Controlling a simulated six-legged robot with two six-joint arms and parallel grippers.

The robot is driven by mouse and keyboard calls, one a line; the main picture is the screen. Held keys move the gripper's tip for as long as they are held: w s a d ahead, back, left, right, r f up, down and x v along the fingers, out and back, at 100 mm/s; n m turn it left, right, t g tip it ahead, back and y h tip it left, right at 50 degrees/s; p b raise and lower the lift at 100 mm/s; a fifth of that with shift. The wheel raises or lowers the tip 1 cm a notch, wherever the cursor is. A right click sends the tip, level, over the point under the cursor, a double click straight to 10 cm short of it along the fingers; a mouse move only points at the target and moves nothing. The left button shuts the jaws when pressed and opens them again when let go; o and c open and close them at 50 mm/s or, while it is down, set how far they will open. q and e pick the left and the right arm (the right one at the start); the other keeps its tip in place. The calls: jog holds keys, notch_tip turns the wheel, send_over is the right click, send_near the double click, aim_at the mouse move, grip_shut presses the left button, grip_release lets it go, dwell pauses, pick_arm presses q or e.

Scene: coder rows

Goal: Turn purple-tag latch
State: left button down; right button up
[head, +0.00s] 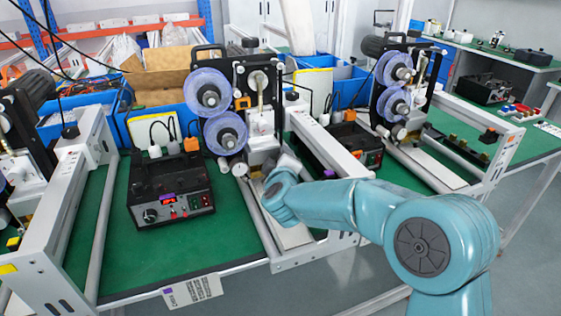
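A small purple tag (329,173) shows on the white frame rail, just right of my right arm's wrist. The middle coder machine (262,105) has two clear purple-blue reels and a white print head. I cannot make out a latch clearly. My teal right arm reaches in from the lower right. Its wrist is at the lower part of this machine. The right gripper's fingers are hidden or too small to tell apart from the grey parts there. My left gripper is out of view.
The black control box (169,190) stands on the green bench (225,250) left of the machine. White frame rails run on both sides. A second coder machine (400,85) stands at the right. Blue bins (155,120) are behind. Open floor lies right of the bench.

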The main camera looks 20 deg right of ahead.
grip_shut()
dwell(0.5)
